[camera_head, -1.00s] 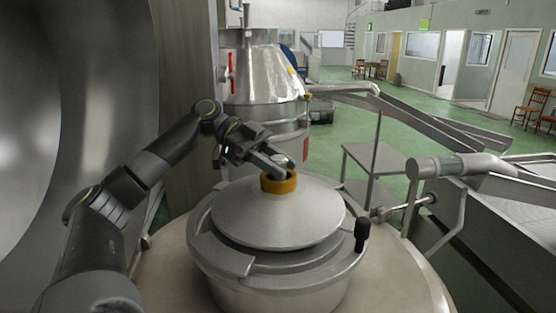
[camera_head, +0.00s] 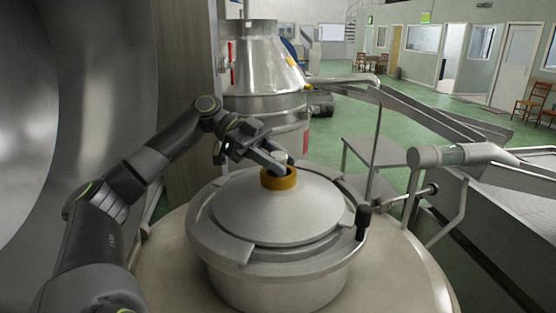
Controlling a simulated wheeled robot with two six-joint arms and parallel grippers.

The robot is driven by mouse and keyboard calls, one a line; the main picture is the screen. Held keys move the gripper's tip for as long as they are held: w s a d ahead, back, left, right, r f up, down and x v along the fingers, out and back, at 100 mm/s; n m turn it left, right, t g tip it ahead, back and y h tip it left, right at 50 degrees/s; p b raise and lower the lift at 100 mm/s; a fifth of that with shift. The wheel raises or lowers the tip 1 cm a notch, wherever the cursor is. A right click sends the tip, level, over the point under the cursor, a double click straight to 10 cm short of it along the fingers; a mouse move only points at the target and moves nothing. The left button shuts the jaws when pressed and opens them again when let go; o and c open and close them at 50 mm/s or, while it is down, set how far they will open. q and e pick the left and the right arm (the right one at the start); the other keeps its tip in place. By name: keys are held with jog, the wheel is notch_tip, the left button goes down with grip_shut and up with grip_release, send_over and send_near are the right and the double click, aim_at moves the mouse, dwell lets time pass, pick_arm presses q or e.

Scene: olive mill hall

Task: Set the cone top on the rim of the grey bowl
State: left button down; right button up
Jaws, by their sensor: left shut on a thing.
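The cone top (camera_head: 275,215) is a wide, shallow grey metal cone with an orange-yellow collar (camera_head: 278,180) at its peak. It sits over the mouth of the grey bowl (camera_head: 275,290), looks level and roughly centred, and hides most of the opening. A dark gap shows along its front edge, inside the bowl's rim (camera_head: 215,246); I cannot tell whether it touches the rim. My left gripper (camera_head: 280,163) reaches in from the upper left and is shut on the cone top at the collar. My right gripper is not in view.
The bowl stands on a round pale top (camera_head: 400,285). A black knob (camera_head: 363,222) rises at the bowl's right rim. A grey pipe with a rod (camera_head: 460,157) lies to the right. A steel machine (camera_head: 262,70) stands behind, and a large metal drum (camera_head: 60,100) at left.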

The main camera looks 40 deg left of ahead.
aim_at(256, 176)
pick_arm(q)
jog(key=shift+f+b, duration=0.25)
jog(key=shift+b, duration=0.05)
jog(key=c, duration=1.3)
grip_release()
jog(key=o, duration=0.4)
jog(key=shift+s+d, duration=0.1)
jog(key=shift+s, duration=0.05)
jog(key=shift+f, duration=0.1)
jog(key=shift+a, duration=0.3)
jog(key=b+v, duration=0.2)
jog(key=v, duration=0.3)
jog(key=shift+s+a+r, duration=0.1)
jog(key=shift+a+r, duration=0.05)
jog(key=shift+r, duration=0.05)
jog(key=p+v, duration=0.5)
jog(key=v, duration=0.6)
jog(key=shift+r+p, duration=0.3)
jog(key=shift+p, duration=0.05)
